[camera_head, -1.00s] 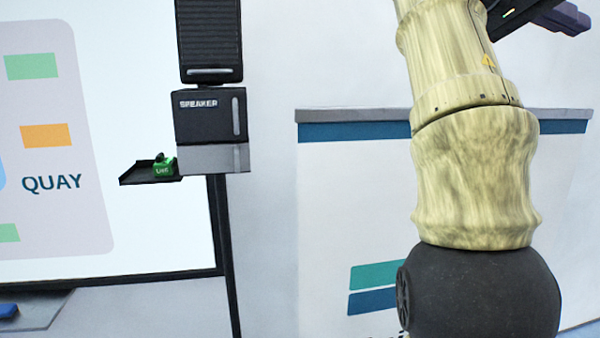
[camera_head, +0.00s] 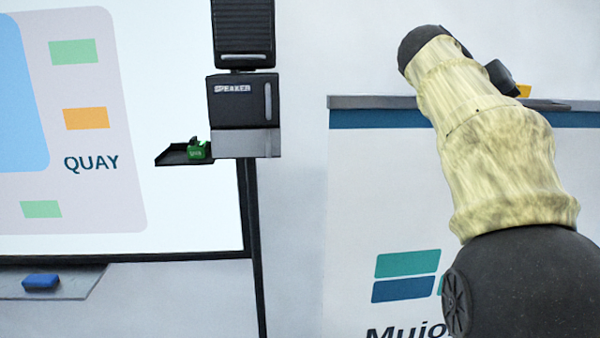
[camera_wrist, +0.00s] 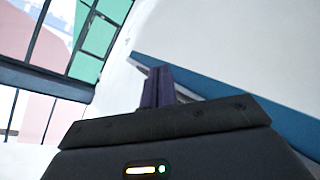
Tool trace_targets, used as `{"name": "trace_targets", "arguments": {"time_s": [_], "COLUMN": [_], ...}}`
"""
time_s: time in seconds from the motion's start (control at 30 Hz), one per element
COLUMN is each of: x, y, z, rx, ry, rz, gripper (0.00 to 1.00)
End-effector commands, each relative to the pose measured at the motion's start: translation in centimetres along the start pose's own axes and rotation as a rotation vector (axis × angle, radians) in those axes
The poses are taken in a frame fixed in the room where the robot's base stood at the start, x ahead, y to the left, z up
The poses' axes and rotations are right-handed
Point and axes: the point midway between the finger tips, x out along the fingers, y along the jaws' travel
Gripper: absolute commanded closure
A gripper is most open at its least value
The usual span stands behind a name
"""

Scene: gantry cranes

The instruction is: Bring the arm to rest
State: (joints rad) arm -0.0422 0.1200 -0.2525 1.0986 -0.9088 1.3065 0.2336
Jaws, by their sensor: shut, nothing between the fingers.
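My arm rises at the right of the head view, bent toward the upper left, with its far part hidden behind the pale link. My gripper (camera_wrist: 158,86) shows in the wrist view as dark purple fingers close together above the black housing. The fingers are shut and nothing is between them. They point up toward a white wall with a blue band and touch nothing that I can see. In the head view the fingers are not clearly visible.
A black speaker (camera_head: 240,102) on a pole has a small tray (camera_head: 172,156) with a green object (camera_head: 197,150). A whiteboard (camera_head: 190,225) stands at left, with a blue eraser-like block (camera_head: 41,281) on its ledge. A white counter (camera_head: 365,190) stands behind my arm.

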Motion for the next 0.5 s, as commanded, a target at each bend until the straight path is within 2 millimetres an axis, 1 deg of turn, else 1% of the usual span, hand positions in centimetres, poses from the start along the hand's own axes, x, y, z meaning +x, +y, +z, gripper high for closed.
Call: {"name": "trace_targets", "arguments": {"time_s": [0.03,0.07,0.1,0.17,0.2,0.27,0.3,0.37,0.4,0.47,0.5], "x": [0.9,1.4,1.9,2.6,3.0,3.3,3.5,3.6,3.6,3.5,3.3], "y": [-2.7,-4.3,-6.4,-9.4,-11.4,-14.4,-16.2,-18.9,-20.6,-23.0,-24.5], "z": [0.8,1.4,2.1,3.5,4.5,6.3,7.6,9.6,11.1,13.4,15.1], "rx": [-0.050,-0.077,-0.110,-0.157,-0.184,-0.223,-0.245,-0.274,-0.292,-0.314,-0.326], "ry": [-0.007,-0.010,-0.012,-0.021,-0.027,-0.038,-0.046,-0.060,-0.070,-0.089,-0.102], "rz": [-0.059,-0.095,-0.143,-0.214,-0.261,-0.332,-0.377,-0.446,-0.490,-0.553,-0.595], "gripper": [1.00,1.00,1.00,1.00,1.00,1.00,1.00,1.00,1.00,1.00,1.00]}}
